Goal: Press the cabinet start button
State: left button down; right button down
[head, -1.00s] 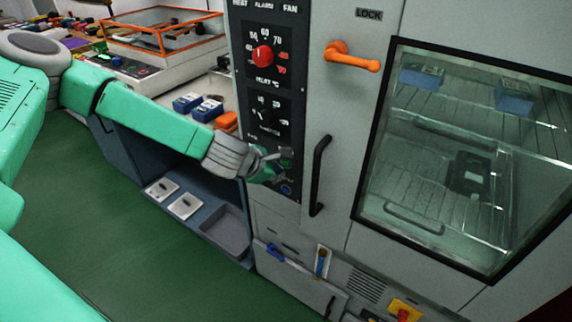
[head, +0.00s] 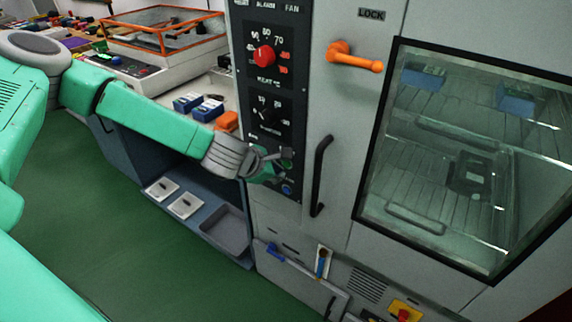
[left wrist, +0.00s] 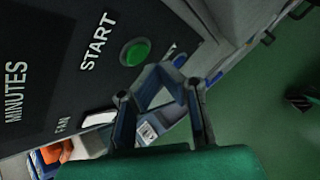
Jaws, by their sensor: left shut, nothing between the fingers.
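The round green start button (left wrist: 135,52) sits on the cabinet's black control panel beside the white START label in the left wrist view. My left gripper (left wrist: 160,72) is shut and empty, its fingertips close to the button, just right of and below it in that picture. I cannot tell whether they touch the panel. In the head view my left gripper (head: 280,156) is at the lower part of the black panel (head: 283,98), where it covers the area around the button. My right gripper is not in view.
The panel carries a red knob (head: 264,56), a black knob (head: 268,117) and a blue button (head: 287,189). A black door handle (head: 320,175) and an orange lock lever (head: 352,57) stand out to the right. A blue-grey shelf unit (head: 165,150) is left of the cabinet.

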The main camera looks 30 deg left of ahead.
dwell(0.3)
pick_arm(q)
jog(key=shift+w+d+r, duration=0.1)
jog(key=shift+w, duration=0.25)
jog(key=shift+w, duration=0.45)
dwell(0.6)
jog(key=shift+s, duration=0.85)
jog(key=shift+s, duration=0.1)
jog(key=s, duration=0.4)
jog(key=shift+s+a, duration=0.3)
jog(key=shift+s, duration=0.1)
dwell(0.5)
